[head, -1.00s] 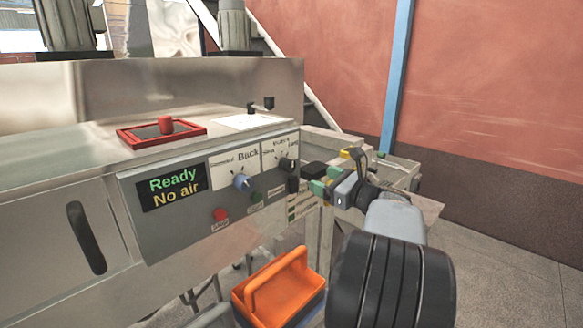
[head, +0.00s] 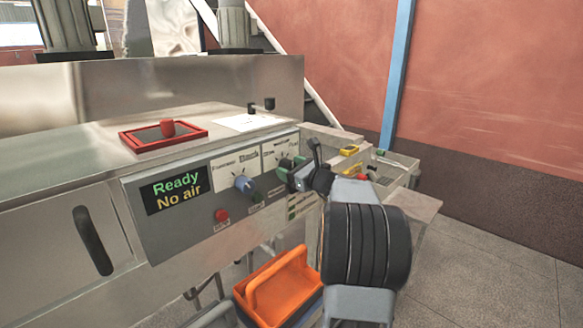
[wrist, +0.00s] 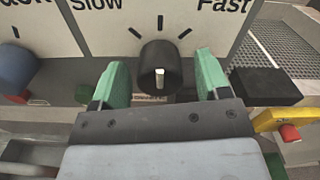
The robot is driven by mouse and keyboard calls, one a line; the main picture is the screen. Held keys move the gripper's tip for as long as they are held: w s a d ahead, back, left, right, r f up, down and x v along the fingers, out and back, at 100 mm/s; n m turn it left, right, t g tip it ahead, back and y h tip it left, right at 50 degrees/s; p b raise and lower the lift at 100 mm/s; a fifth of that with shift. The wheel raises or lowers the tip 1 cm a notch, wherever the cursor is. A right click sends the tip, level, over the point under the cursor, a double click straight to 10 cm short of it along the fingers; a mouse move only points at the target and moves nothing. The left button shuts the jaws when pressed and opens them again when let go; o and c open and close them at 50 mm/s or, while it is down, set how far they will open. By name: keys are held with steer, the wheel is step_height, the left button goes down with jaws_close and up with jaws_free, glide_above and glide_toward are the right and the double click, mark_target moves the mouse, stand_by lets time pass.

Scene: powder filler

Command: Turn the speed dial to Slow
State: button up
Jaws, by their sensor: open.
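The speed dial (wrist: 159,66) is a black knob under a white label with "Slow" (wrist: 97,4) at upper left and "Fast" (wrist: 224,5) at upper right. A white mark shows low on its face. My gripper (wrist: 163,82) is open, with one green finger on each side of the dial and gaps between them. In the head view my gripper (head: 291,170) is at the panel's right end and partly hides the dial.
A blue knob (head: 243,184) sits left of the dial, with a red button (head: 221,215) below it. The display (head: 176,189) reads "Ready" and "No air". A yellow-and-red part (wrist: 283,125) and a black block (wrist: 265,87) lie right of my gripper. An orange basket (head: 289,306) is below.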

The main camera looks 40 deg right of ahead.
steer(key=shift+c, duration=0.3)
steer(key=c, duration=0.8)
steer(key=b, duration=0.1)
steer(key=n+b, duration=0.1)
steer(key=b, duration=0.1)
steer(key=shift+f+n, duration=0.3)
steer(key=shift+c, duration=0.2)
steer(key=n+b, duration=0.1)
steer(key=b, duration=0.2)
steer(key=shift+n, duration=0.3)
steer(key=n+b, duration=0.3)
steer(key=b, duration=0.2)
steer(key=shift+n, duration=0.4)
steer(key=shift+r+n+b, duration=0.2)
steer(key=shift+n+b, duration=0.8)
steer(key=shift+b, duration=0.25)
steer(key=shift+r, duration=0.1)
